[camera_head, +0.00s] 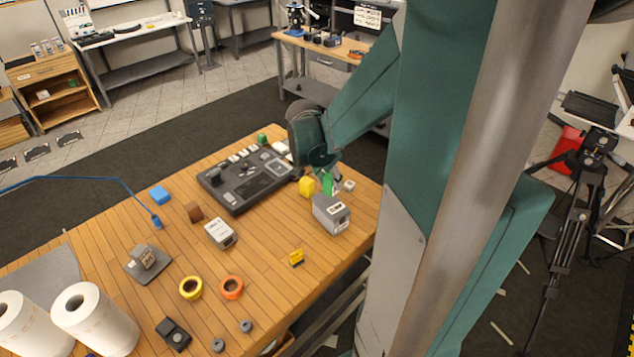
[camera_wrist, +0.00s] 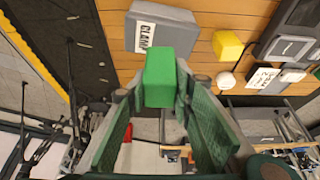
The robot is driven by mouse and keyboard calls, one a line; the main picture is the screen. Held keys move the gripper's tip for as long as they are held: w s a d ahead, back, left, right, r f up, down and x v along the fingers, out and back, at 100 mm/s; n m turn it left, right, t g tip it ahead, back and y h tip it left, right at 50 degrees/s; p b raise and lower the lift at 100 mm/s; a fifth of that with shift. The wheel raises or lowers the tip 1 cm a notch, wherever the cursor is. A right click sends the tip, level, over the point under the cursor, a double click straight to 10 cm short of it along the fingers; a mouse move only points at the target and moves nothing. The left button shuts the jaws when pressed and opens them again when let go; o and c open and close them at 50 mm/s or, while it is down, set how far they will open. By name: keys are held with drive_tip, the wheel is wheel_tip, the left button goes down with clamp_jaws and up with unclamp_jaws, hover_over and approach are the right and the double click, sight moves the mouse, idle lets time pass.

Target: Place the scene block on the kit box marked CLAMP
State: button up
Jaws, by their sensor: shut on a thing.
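My gripper (camera_wrist: 158,97) is shut on a green block (camera_wrist: 159,76). In the head view the green block (camera_head: 328,183) shows beneath my gripper (camera_head: 327,175), which my arm partly hides. The grey kit box (camera_wrist: 180,30) marked CLAMP lies just past the block in the wrist view; its label reads sideways. The block overlaps the box's near edge in that view, and I cannot tell whether they touch. In the head view that kit box (camera_head: 331,214) sits near the table's right edge, with the block over its far side.
A yellow cube (camera_head: 307,187) and a small white piece (camera_head: 349,185) stand close to the box. A dark console (camera_head: 245,182) lies behind. Another grey box (camera_head: 220,233), tape rings and a yellow tag (camera_head: 296,257) lie on the wooden table (camera_head: 265,215).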

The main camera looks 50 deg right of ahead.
sight(331, 190)
drive_tip(key=shift+f, duration=0.35)
drive_tip(key=shift+f, duration=2.1)
drive_tip(key=shift+f, duration=0.2)
drive_tip(key=o, duration=0.9)
drive_tip(key=shift+r, duration=0.25)
drive_tip(key=shift+v, duration=5.95)
